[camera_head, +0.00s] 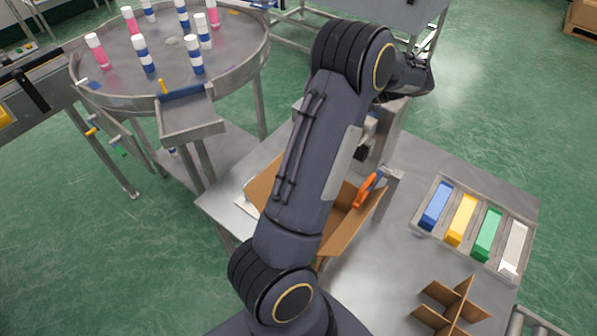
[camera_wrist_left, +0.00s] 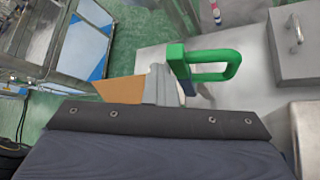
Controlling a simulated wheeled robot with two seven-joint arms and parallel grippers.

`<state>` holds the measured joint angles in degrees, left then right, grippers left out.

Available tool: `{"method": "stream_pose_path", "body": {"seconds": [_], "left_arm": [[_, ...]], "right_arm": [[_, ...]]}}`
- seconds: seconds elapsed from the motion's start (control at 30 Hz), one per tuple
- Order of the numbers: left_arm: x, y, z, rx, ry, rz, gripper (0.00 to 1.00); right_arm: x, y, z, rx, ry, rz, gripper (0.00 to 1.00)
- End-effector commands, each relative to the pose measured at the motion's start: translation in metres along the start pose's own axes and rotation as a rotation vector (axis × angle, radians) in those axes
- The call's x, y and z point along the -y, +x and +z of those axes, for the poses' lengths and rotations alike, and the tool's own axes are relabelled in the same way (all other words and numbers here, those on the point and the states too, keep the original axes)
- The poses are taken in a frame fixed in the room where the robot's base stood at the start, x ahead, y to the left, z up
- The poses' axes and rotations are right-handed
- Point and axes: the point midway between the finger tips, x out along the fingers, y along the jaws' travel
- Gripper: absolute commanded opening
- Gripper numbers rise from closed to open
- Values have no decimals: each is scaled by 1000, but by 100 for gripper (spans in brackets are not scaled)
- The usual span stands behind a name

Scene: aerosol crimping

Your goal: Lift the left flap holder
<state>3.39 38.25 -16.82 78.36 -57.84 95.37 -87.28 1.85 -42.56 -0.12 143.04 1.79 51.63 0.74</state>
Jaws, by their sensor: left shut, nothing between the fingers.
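A holder with a green loop handle (camera_wrist_left: 215,64) shows in the left wrist view. The shut tip of my left gripper (camera_wrist_left: 160,84) is in front of it and to its left in the picture, with nothing held. I cannot tell whether they touch. In the head view my arm covers the middle and hides the green holder. The open cardboard box (camera_head: 345,232) is partly hidden behind this arm. An orange-handled flap holder (camera_head: 366,190) sits at its right side. A brown cardboard flap (camera_wrist_left: 120,90) shows in the wrist view. My right gripper is not seen.
A round table (camera_head: 110,68) with several pink and blue cans stands at the upper left. A tray (camera_head: 424,210) of coloured blocks lies right on the metal table (camera_head: 385,268). A cardboard divider (camera_head: 452,308) lies at the front right. The tabletop between box and tray is clear.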

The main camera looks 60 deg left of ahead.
Motion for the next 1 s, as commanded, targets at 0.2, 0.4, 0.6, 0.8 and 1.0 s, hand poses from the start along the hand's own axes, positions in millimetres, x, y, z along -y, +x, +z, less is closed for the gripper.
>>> {"method": "stream_pose_path", "body": {"seconds": [0.2,0.4,0.6,0.8,1.0], "left_arm": [[5,-6,6,14,-11,-31,0],[5,-10,5,14,-11,-34,0],[2,-37,2,12,-8,-35,0],[-3,-67,0,4,-7,-18,0],[-6,-78,0,1,-5,-7,0]], "right_arm": [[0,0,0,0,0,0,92],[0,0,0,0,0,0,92],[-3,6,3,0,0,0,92],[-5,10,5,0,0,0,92],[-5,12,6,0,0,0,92]]}}
